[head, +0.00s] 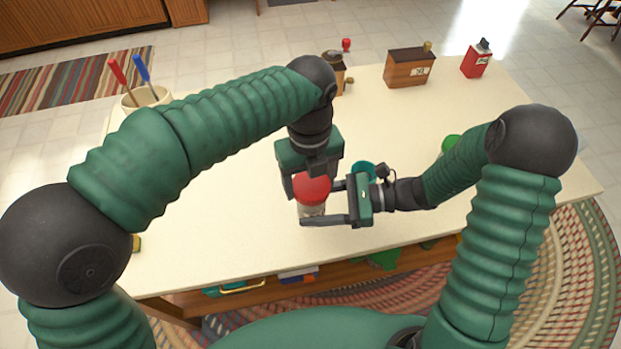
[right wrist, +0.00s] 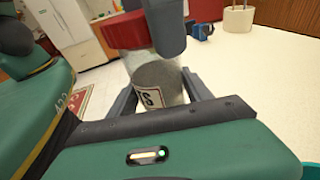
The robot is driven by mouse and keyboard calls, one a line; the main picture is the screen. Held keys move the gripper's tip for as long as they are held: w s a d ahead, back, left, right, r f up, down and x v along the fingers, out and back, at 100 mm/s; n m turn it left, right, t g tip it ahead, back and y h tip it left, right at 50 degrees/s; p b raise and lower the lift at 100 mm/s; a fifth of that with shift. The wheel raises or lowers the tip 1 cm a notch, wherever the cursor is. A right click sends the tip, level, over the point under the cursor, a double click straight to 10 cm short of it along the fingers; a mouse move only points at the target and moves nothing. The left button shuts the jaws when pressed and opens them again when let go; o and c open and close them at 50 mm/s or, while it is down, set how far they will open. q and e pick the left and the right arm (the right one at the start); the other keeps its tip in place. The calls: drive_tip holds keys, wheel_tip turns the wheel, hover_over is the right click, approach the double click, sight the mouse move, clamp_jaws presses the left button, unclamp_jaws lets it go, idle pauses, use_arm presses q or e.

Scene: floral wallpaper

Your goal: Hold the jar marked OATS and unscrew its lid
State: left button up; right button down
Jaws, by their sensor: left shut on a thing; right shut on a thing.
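The jar (head: 311,210) stands upright near the table's front edge, clear glass with a red lid (head: 313,190). In the right wrist view its body (right wrist: 158,80) shows pale grey contents and a partial label ending in what looks like "TS"; the rest of the label is hidden. My right gripper (head: 320,203) comes in from the right and is shut on the jar's body, a finger on each side. My left gripper (head: 311,178) points down from above and is shut on the red lid (right wrist: 127,30). The lid sits on the jar; I cannot tell how tight it is.
A teal cup (head: 362,169) stands just behind my right gripper, and a green item (head: 451,144) is farther right. A wooden box (head: 408,69) and a red container (head: 476,61) stand at the back. A crock (head: 147,97) with red- and blue-handled tools is at left. The left-middle tabletop (head: 205,200) is clear.

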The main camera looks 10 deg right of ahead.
use_arm(q)
drive_tip(key=n, duration=0.6)
drive_tip(key=shift+s+a, duration=0.15)
drive_tip(key=shift+a, duration=0.2)
drive_tip(key=n, duration=0.6)
drive_tip(key=shift+s+n, duration=0.25)
drive_tip(key=shift+n, duration=0.15)
drive_tip(key=n, duration=0.6)
drive_tip(key=shift+s+d+n, duration=0.1)
drive_tip(key=shift+s+n, duration=0.1)
drive_tip(key=shift+n, duration=0.1)
drive_tip(key=n, duration=0.5)
drive_tip(key=shift+s+d+n, duration=0.15)
drive_tip(key=shift+d+n, duration=0.1)
drive_tip(key=shift+n, duration=0.05)
drive_tip(key=o, duration=1.5)
drive_tip(key=shift+o, duration=0.2)
drive_tip(key=shift+r, duration=0.1)
